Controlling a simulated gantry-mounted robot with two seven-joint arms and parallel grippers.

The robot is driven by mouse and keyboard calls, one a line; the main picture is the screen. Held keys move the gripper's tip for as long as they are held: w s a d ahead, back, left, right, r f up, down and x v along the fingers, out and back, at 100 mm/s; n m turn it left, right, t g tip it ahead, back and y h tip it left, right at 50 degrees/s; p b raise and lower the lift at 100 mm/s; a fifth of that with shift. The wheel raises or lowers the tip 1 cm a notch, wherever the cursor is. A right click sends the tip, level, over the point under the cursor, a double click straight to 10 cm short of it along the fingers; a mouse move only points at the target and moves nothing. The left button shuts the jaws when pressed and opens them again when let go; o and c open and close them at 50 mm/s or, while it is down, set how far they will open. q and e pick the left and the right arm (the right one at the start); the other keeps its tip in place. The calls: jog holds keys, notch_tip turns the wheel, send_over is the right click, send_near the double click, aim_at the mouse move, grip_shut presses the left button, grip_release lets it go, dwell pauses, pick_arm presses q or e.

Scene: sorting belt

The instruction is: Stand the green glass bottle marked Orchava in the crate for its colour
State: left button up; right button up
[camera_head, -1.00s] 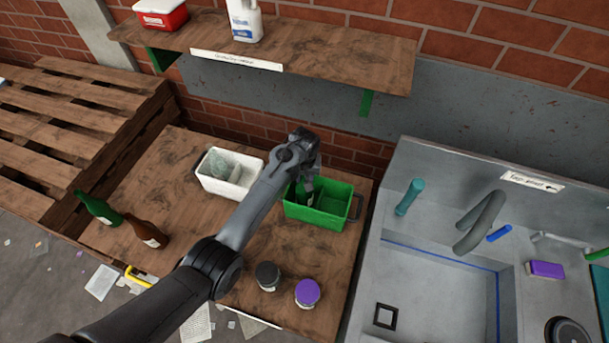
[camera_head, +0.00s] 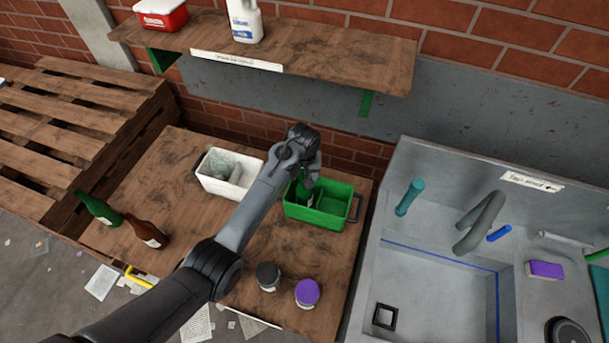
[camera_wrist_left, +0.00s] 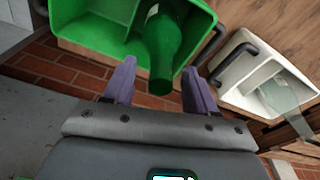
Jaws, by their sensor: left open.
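A green glass bottle (camera_head: 305,193) is inside the green crate (camera_head: 330,219); the wrist view also shows the bottle (camera_wrist_left: 163,45) in the crate (camera_wrist_left: 90,45), beside a divider. It looks roughly upright, but its exact tilt is hard to tell. Its label is too small to read. My left gripper (camera_head: 312,174) is above the crate, open, with one finger on each side of the bottle's near end; there is a visible gap to each finger. My right gripper is not in view.
A white crate (camera_head: 225,186) holding clear glass stands left of the green crate. A brown bottle (camera_head: 147,232) is at the table's left. Two jars, dark-lidded (camera_head: 268,276) and purple-lidded (camera_head: 307,293), stand in front. A shelf (camera_head: 330,50) overhangs behind; a sink (camera_head: 440,275) is right.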

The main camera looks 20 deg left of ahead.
pick_arm(q)
notch_tip(320, 180, up, 10)
jog(key=s, duration=0.1)
jog(key=s+a+f+m, duration=0.1)
jog(key=s+f, duration=0.4)
jog(key=s, duration=0.3)
jog(key=s+a+f+m, duration=0.1)
jog(key=s+a+f, duration=0.1)
jog(key=s+f, duration=0.45)
jog(key=s, duration=0.4)
jog(key=s+m+t, duration=0.1)
jog(key=s, duration=0.4)
jog(key=s+r+m, duration=0.1)
jog(key=s, duration=0.3)
jog(key=shift+s+t, duration=0.3)
jog(key=shift+s, duration=0.05)
jog(key=s+r+m, duration=0.1)
jog(key=s+r, duration=0.2)
jog(key=s, duration=0.5)
jog(key=shift+r+m+t+h, duration=0.2)
jog(key=shift+m+t+h, duration=0.1)
jog(key=shift+d, duration=0.1)
